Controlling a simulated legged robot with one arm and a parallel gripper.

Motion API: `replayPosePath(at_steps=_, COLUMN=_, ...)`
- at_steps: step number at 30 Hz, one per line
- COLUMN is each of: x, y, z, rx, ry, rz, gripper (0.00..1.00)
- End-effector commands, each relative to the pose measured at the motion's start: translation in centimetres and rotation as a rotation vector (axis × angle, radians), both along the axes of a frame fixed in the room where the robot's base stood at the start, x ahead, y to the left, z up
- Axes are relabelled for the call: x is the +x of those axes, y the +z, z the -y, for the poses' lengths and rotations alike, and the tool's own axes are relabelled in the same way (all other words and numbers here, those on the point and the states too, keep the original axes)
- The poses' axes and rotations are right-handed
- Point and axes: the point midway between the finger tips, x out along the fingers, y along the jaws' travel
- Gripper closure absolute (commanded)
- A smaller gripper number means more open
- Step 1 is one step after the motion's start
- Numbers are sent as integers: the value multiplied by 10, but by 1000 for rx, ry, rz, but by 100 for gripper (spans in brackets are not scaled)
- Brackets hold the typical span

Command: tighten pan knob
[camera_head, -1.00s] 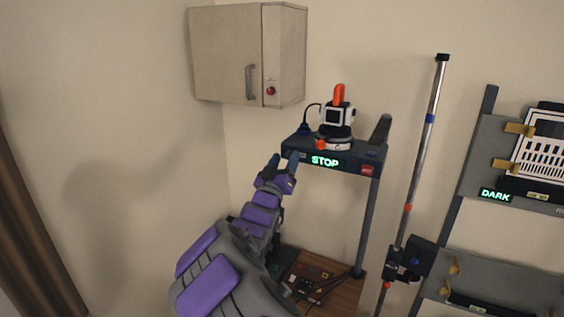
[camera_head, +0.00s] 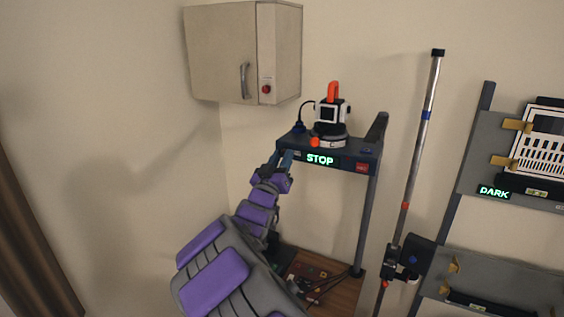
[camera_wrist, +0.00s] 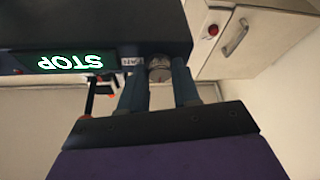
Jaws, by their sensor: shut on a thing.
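The pan knob (camera_wrist: 159,72) is a small round metallic knob on the front edge of the dark shelf, beside a label partly reading "AN" in the wrist view. My gripper (camera_wrist: 161,80) has its two blue fingers on either side of the knob and is shut on it. In the head view my gripper (camera_head: 281,158) is at the left end of the shelf front, left of the green STOP sign (camera_head: 320,160). The fingers hide the knob there. A white and black camera-like device with an orange top (camera_head: 332,112) stands upright on the shelf (camera_head: 368,149).
A beige wall cabinet (camera_head: 222,55) with a red button hangs above left. A metal pole (camera_head: 418,150) stands right of the shelf. A rack with a DARK sign (camera_head: 494,192) is further right. A wooden surface (camera_head: 340,294) with cables lies below.

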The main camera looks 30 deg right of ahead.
Motion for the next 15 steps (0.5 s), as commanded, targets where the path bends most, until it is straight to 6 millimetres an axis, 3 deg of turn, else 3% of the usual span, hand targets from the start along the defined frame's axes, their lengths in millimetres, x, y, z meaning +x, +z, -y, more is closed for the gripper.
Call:
replayPosePath(at_steps=8, x=1, y=-2, z=0, rx=5, ry=1, rz=-3, gripper=99)
replayPosePath(at_steps=9, x=0, y=-3, z=0, rx=5, ry=0, rz=-2, gripper=65)
replayPosePath(at_steps=15, x=0, y=-2, z=0, rx=4, ry=1, rz=-1, gripper=46)
